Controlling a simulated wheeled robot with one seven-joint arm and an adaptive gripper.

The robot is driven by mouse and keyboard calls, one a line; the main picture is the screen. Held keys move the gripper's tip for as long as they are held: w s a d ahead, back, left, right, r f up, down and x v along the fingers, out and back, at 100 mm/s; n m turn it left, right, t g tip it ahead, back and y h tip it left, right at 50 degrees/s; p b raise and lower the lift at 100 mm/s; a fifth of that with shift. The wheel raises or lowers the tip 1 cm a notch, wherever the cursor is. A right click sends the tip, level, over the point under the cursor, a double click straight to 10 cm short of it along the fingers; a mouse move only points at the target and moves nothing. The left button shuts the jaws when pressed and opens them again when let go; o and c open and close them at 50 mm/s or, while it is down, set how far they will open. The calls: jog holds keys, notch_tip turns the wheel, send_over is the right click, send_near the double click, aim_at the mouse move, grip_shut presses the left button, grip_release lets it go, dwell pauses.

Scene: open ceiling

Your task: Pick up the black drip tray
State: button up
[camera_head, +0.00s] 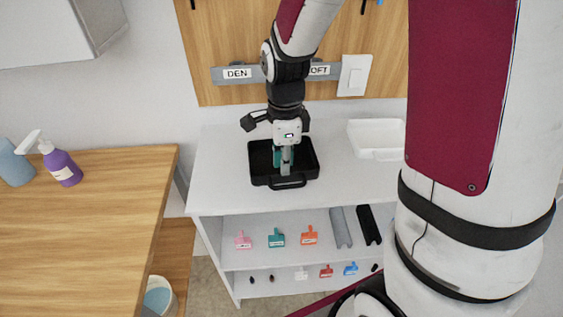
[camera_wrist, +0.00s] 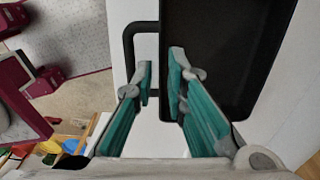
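The black drip tray (camera_head: 261,164) lies flat on the white shelf top, with its loop handle (camera_head: 288,184) toward the front. My gripper (camera_head: 285,166) points down over the tray's front part. In the wrist view, the tray (camera_wrist: 235,50) fills the upper right and its handle (camera_wrist: 128,48) is at its left. My gripper's two teal fingers (camera_wrist: 162,62) are apart. One finger is over the gap between handle and tray; the other is over the tray's edge. The gap between them looks empty. I cannot tell whether they touch the tray.
A white tray (camera_head: 377,137) stands to the right on the same white shelf unit (camera_head: 225,175). Small coloured scoops (camera_head: 277,237) sit on the shelf below. A wooden counter (camera_head: 90,215) with a purple spray bottle (camera_head: 62,166) is at left. A wall panel (camera_head: 225,35) stands behind.

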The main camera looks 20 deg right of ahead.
jog(key=f, duration=0.4)
jog(key=shift+d+f, duration=0.15)
jog(key=shift+d, duration=0.05)
jog(key=shift+c, duration=0.3)
grip_shut()
